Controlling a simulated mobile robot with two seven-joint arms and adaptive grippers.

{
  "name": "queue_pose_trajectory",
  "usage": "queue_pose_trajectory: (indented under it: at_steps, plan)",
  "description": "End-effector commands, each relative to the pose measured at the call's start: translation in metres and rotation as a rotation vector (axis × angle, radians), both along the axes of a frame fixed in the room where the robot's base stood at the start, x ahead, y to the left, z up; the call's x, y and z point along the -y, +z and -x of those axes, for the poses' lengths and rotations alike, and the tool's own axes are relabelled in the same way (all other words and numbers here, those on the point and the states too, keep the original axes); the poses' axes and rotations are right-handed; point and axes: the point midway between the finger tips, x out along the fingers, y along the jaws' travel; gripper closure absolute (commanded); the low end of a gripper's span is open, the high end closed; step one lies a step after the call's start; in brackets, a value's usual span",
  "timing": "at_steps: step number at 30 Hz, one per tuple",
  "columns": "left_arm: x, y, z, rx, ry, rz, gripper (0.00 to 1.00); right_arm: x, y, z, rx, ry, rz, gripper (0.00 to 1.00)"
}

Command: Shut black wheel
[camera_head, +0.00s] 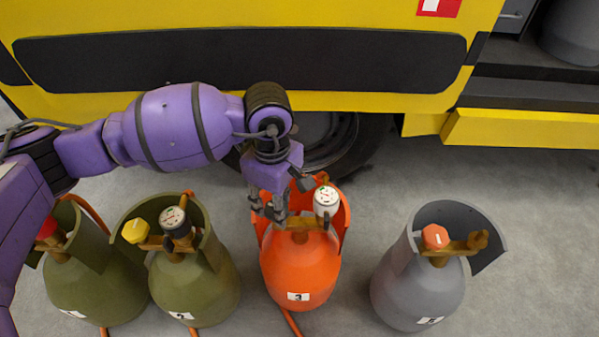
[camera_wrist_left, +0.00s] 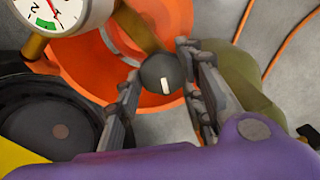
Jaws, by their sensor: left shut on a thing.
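The black wheel (camera_wrist_left: 162,73) is a round knob with a short white mark, on the brass valve of the orange cylinder (camera_head: 300,268) labelled 3. In the left wrist view the wheel sits between my left gripper's fingers (camera_wrist_left: 163,88), and the white mark stands nearly upright in the picture. In the head view my left gripper (camera_head: 269,211) reaches down inside the orange collar, shut on the wheel and hiding it there. A white gauge (camera_head: 326,199) stands just right of the gripper; it also shows in the left wrist view (camera_wrist_left: 62,12). My right gripper is not in view.
Olive cylinders stand to the left, one with a red knob (camera_head: 48,227), the other with a yellow knob (camera_head: 135,231) and dark-rimmed gauge (camera_head: 174,220). A grey cylinder (camera_head: 415,285) with an orange knob (camera_head: 435,237) stands right. Behind are a yellow vehicle (camera_head: 300,102) and its tyre.

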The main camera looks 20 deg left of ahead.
Motion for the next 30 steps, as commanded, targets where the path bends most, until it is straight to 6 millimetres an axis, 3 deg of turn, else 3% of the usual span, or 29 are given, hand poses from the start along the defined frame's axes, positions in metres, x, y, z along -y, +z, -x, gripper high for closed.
queue_pose_trajectory:
  at_steps: [3,4,8,20,30]
  plan:
    - [0.000,0.002,-0.005,0.015,0.005,0.002,0.90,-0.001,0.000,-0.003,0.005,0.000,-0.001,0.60]
    - [0.000,0.002,-0.005,0.015,0.005,0.002,0.63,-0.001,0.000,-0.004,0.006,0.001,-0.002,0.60]
    - [0.000,0.002,-0.005,0.014,0.005,0.002,0.48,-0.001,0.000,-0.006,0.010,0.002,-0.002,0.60]
    - [0.000,0.009,-0.003,0.009,0.002,0.002,0.48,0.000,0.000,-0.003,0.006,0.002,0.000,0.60]
    - [0.000,0.077,-0.003,0.013,0.001,0.003,0.48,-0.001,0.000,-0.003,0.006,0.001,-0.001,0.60]
